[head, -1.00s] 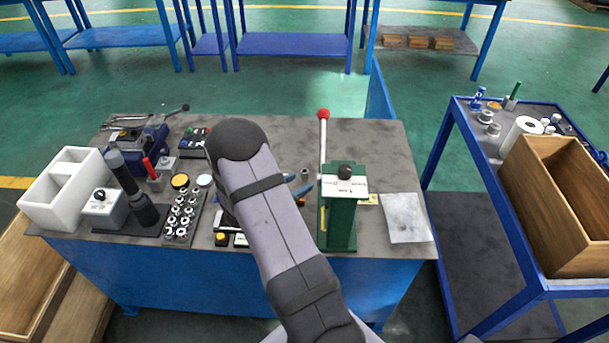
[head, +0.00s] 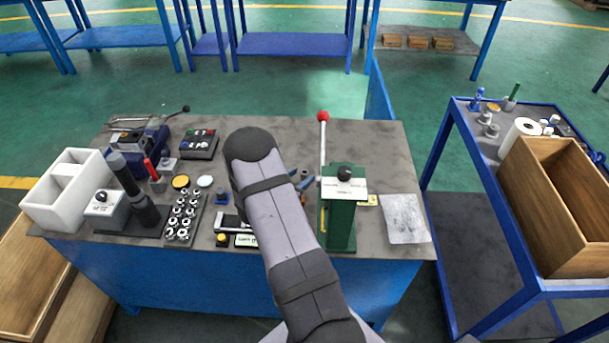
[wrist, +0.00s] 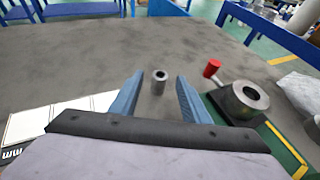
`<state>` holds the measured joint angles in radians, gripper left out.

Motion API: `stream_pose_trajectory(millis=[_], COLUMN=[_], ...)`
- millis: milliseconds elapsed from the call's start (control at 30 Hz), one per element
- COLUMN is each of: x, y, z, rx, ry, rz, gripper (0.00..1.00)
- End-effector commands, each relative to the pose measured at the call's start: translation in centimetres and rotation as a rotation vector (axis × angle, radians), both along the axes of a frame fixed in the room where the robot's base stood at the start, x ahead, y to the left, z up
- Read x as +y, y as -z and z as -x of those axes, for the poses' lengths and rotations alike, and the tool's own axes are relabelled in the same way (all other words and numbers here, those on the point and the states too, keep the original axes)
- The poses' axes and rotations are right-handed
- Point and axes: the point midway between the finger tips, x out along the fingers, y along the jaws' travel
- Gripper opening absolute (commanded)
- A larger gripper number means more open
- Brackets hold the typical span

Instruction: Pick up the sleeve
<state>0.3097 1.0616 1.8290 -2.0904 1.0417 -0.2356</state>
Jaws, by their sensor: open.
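The sleeve (wrist: 160,77) is a small grey metal cylinder with a hole in its top. It stands upright on the dark worktop in the wrist view. My gripper (wrist: 158,88) is open, its two blue fingers apart, with the sleeve showing in the gap between them near the tips. I cannot tell whether the sleeve is within the fingers or just beyond them; no contact shows. In the head view my gripper (head: 300,178) is mostly behind my arm, left of the green press, and the sleeve is hard to make out.
The green press (head: 341,215) with its red-knobbed lever (head: 323,116) stands close to the right of my gripper. A tray of metal fittings (head: 183,218), a black stand (head: 137,190) and a white bin (head: 66,190) are to the left. The worktop's back middle is clear.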

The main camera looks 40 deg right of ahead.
Motion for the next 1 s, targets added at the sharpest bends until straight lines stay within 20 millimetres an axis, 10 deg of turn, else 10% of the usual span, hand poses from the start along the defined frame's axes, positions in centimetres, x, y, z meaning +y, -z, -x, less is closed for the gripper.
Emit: stream_pose_trajectory(millis=[600, 800, 1000], x=[-3.0, -3.0, -3.0], y=[1.4, 1.4, 1.4], z=[-1.0, -1.0, -1.0], rx=[0.001, 0.000, 0.000], ry=[0.000, 0.000, 0.000], rz=[0.000, 0.000, 0.001], gripper=[0.42, 0.00, 0.00])
